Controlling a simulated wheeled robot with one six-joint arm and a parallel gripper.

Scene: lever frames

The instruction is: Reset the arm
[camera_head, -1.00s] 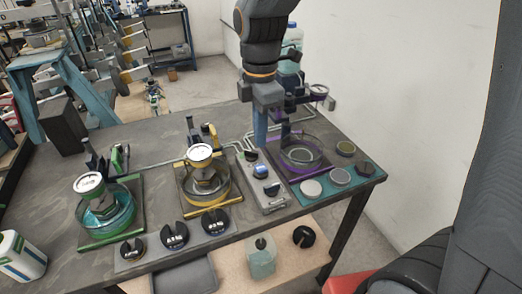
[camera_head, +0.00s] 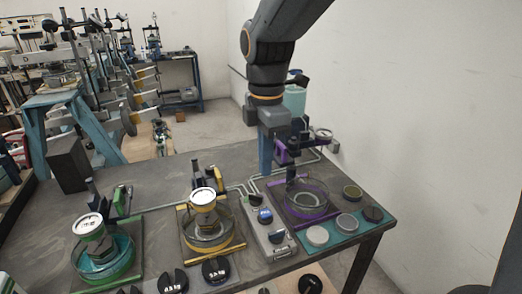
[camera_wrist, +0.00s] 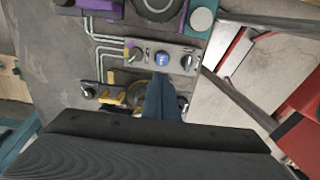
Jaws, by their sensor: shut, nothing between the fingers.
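My gripper (camera_head: 265,172) hangs from my arm over the back right of the table, in front of the purple apparatus. Its blue fingers are together and empty. In the wrist view the fingers (camera_wrist: 160,98) point toward a silver control box (camera_wrist: 160,54), which has a blue knob (camera_wrist: 162,60) between dark knobs. The same control box (camera_head: 267,228) lies on the table in the head view, in front of the gripper. I cannot tell the exact height of the fingertips above the table.
A purple-framed glass dish (camera_head: 308,205) stands right of the box. A yellow-framed dish (camera_head: 207,235) and a green-framed dish (camera_head: 103,262) stand to the left. Small round discs lie on a teal mat (camera_head: 345,235) at the right.

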